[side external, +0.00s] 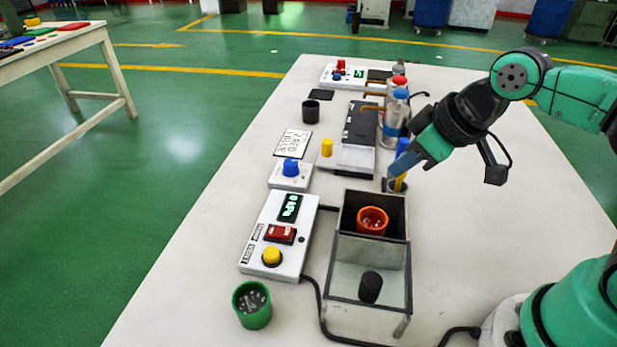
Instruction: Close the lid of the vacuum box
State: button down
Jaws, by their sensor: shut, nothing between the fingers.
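The vacuum box (346,212) stands in the middle of the table, its dark-walled interior open at the top. An orange cup (372,221) sits inside it. The lid (345,262), a clear panel in a dark frame with a black knob (370,287), is open and extends from the box toward the near side of the table. My gripper (394,174) is shut and empty, pointing down-left behind and to the right of the box, apart from the lid. It partly hides a dark cup holding blue and yellow sticks (400,183).
Left of the box are a control panel (280,235) with red and yellow buttons, and a green cup (252,304) with small items. Bottles (396,115) and a black-topped device (361,125) stand behind. A black cable runs around the lid's near side.

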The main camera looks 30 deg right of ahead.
aim_at(365, 242)
jog(key=s+a+r+n+g+y, duration=0.1)
jog(key=s+a+r+n+g, duration=0.1)
jog(key=s+a+n+g, duration=0.45)
jog(key=s+a+r+n+g+y, duration=0.1)
jog(key=s+a+r+n+g, duration=0.15)
jog(key=a+n, duration=0.85)
notch_tip(365, 242, down, 10)
jog(key=s+n+t, duration=0.1)
jog(key=s+n, duration=0.1)
jog(key=n, duration=0.1)
jog(key=shift+w+d+r, duration=0.1)
jog(key=shift+w+d, duration=0.25)
jog(key=shift+d, duration=0.35)
jog(key=shift+w+d+f, duration=0.1)
jog(key=shift+w+d, duration=0.3)
jog(key=shift+d, duration=0.3)
jog(key=shift+w+d+r, duration=0.1)
jog(key=shift+w+d, duration=0.25)
jog(key=shift+d, duration=0.35)
jog(key=w+d, duration=0.7)
jog(key=shift+w+d, duration=0.4)
